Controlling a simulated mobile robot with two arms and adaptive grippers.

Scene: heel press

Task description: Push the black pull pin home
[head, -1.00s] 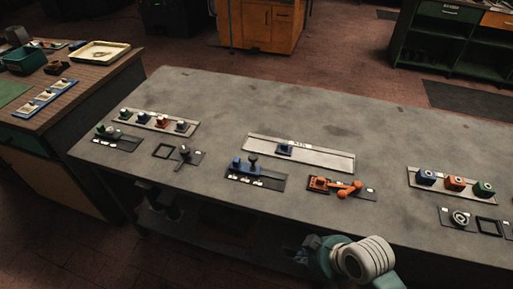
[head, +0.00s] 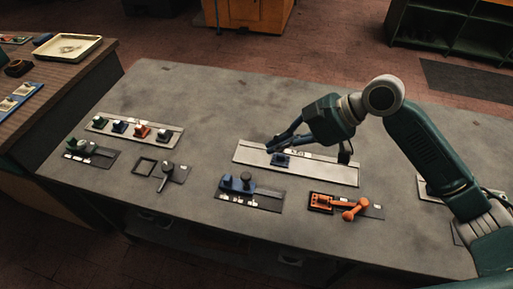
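A black knob (head: 246,180), which looks like the pull pin, stands on a dark plate beside a blue block (head: 230,182) near the front middle of the bench. How far in it sits cannot be told at this size. A second dark knob with a handle (head: 167,167) is on a plate further left. My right gripper (head: 306,153) reaches in from the right above the long pale plate (head: 335,174). Its two fingers are spread wide and nothing shows between them in grip. It is behind and to the right of the black knob, apart from it. My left gripper is out of view.
An orange lever device (head: 340,203) is at the front right. A rack of coloured blocks (head: 134,131) and a green device (head: 86,148) are at the left. The grey bench (head: 200,90) is clear at the back.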

